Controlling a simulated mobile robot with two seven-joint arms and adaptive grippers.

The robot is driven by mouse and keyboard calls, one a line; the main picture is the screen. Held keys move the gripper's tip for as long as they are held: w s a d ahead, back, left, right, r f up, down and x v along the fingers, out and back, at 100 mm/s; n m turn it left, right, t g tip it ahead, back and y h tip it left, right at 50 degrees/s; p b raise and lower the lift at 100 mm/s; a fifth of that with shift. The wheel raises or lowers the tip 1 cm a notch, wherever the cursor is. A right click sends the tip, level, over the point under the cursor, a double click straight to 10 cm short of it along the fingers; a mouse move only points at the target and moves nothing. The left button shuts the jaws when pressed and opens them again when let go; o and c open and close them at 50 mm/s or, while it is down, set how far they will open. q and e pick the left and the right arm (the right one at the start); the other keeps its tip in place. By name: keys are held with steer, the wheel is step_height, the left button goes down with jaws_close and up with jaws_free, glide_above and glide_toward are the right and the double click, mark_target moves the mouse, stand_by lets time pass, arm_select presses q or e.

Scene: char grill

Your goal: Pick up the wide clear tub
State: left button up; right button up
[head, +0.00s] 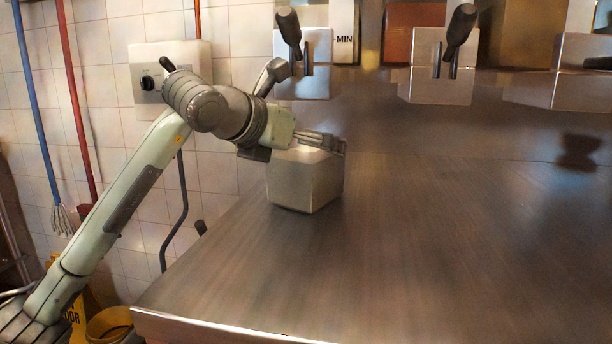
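A wide, pale, many-sided container (305,187) stands upright near the left edge of the metal counter. It looks greyish and semi-opaque rather than clear; it is the only tub-like thing I see on the counter. My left gripper (335,145) is at the container's top, reaching across it from the left with its fingers pointing right. The fingers overlap the rim in the picture. I cannot tell whether they touch it or how far apart they are. My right gripper is not in view.
Metal dispensers with black-handled levers (458,30) hang above the back of the counter (430,250). The counter is clear to the right and front. A control box with a black knob (148,83) is on the tiled wall. A yellow bucket (108,325) stands below left.

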arm_select(q)
steer(key=c, duration=1.6)
steer(key=shift+r, duration=0.15)
steer(key=shift+a+r, duration=0.1)
